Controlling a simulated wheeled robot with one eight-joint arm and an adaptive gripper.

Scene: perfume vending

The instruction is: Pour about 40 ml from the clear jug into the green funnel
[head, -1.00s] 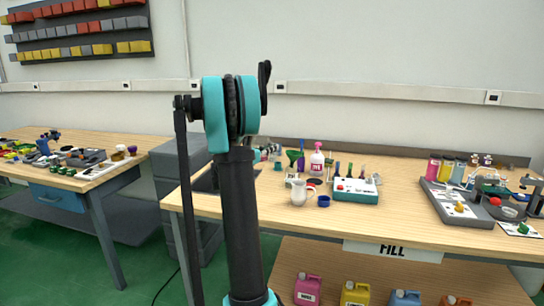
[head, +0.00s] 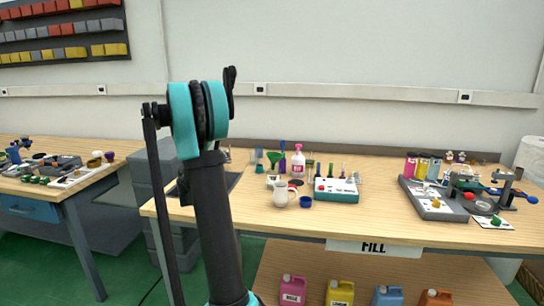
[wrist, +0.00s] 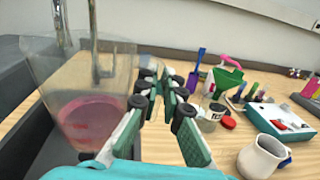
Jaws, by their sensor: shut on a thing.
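The clear jug (wrist: 85,118) is large at the left of the wrist view, with pinkish liquid low inside, above or in a dark basin. My gripper (wrist: 163,82) is shut on it; the exact contact of the pads is hard to make out. The funnel also shows in the head view (head: 273,158), left of a pink-topped spray bottle (head: 298,162). My arm hides the jug and gripper in the head view.
A metal spout (wrist: 94,38) rises by the jug.

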